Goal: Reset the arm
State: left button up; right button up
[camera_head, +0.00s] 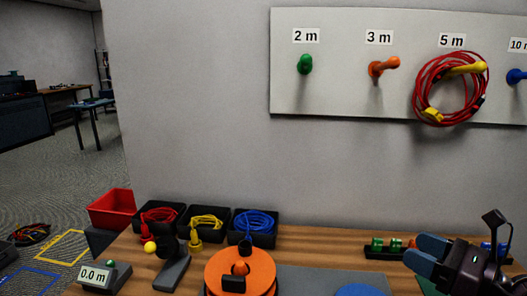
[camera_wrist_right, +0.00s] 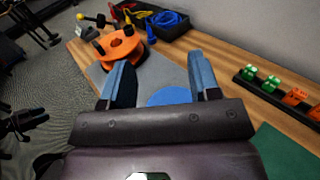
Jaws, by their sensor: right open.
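My right gripper (camera_head: 426,262) is at the lower right in the head view, above the right part of the table. Its two blue fingers stand apart with nothing between them, as the right wrist view also shows (camera_wrist_right: 160,82). A red cable coil (camera_head: 416,92) with yellow ends hangs on the yellow peg under the "5 m" label. The green peg (camera_head: 305,64) and the orange peg (camera_head: 381,67) are bare. My left gripper is not in the head view.
Black bins with red, yellow and blue cables (camera_head: 256,222) line the table's back edge. An orange reel (camera_head: 240,272) stands in front of them. A rack with green and orange pieces (camera_wrist_right: 272,88) lies at the right. A red bin (camera_head: 111,207) is at the left.

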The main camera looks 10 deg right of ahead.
pick_arm(q)
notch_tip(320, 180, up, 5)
jog(key=p, duration=0.6)
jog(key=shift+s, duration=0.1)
pick_arm(e)
jog(key=s+a+f+n+g+h, duration=0.1)
jog(key=s+a+f+n+h, duration=0.1)
jog(key=s+f+n, duration=0.5)
jog(key=s+a+f+n+g+h, duration=0.1)
jog(key=s+a+f+n+h, duration=0.2)
jog(key=s+f+n, duration=0.4)
jog(key=s+a+f+n+g+h, duration=0.1)
jog(key=s+f+n+h, duration=0.3)
jog(key=f+n, duration=0.9)
jog(key=s+a+n, duration=0.1)
jog(key=s+n, duration=0.2)
jog(key=shift+a+f+n+g+h, duration=0.3)
jog(key=shift+a+g, duration=0.1)
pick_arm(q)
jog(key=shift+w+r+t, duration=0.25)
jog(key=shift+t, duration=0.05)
